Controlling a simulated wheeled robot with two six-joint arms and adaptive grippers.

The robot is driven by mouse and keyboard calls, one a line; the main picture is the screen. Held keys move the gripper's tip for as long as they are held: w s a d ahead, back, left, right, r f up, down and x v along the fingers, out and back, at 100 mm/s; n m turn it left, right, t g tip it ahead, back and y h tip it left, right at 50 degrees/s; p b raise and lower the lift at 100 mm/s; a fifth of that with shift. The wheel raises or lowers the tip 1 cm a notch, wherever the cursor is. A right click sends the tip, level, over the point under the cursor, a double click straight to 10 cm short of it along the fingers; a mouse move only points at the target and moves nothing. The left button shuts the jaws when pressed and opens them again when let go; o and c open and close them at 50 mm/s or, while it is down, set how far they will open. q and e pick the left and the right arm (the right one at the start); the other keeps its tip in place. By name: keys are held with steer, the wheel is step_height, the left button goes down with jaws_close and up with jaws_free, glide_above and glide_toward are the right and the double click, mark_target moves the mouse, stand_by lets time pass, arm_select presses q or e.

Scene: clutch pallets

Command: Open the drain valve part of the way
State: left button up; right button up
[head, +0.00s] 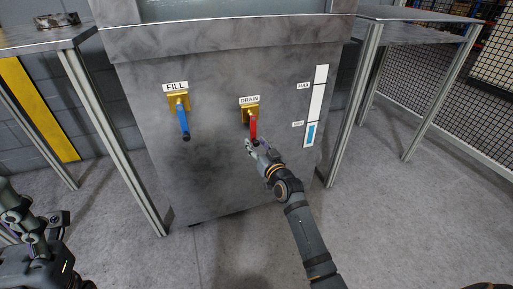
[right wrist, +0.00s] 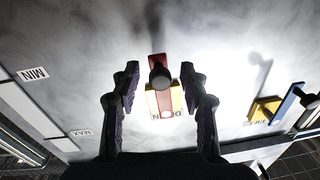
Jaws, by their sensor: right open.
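The drain valve has a red lever (head: 253,127) hanging straight down from a yellow body under the DRAIN label (head: 249,100) on the grey tank front. My right gripper (head: 253,146) is open at the lever's lower end. In the right wrist view, which is upside down, the red lever (right wrist: 158,64) with its dark end knob lies between the two spread fingers of that gripper (right wrist: 161,85), with gaps on both sides. Dark parts of my left arm show at the lower left of the head view; its fingers cannot be made out.
The fill valve's blue lever (head: 183,119) hangs down to the left of the drain valve. A level gauge (head: 316,105) with MAX and MIN labels is on the right, its blue fill low, near MIN. Metal-framed tables (head: 410,32) flank the tank. The floor in front is clear.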

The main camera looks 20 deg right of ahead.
steer(key=shift+w, duration=0.2)
jaws_close()
stand_by(0.3)
steer(key=shift+d+r+n+p, duration=0.15)
steer(key=shift+d+r+n, duration=0.2)
steer(key=shift+d+n, duration=0.7)
steer(key=shift+d+r+n+p, duration=0.25)
steer(key=shift+d+n, duration=0.35)
steer(key=shift+n, duration=0.75)
steer(key=shift+d+r+n+p, duration=0.1)
steer(key=shift+d+r+n, duration=0.3)
steer(key=shift+d+n, duration=0.65)
steer(key=shift+a+n, duration=0.15)
steer(key=shift+n, duration=0.1)
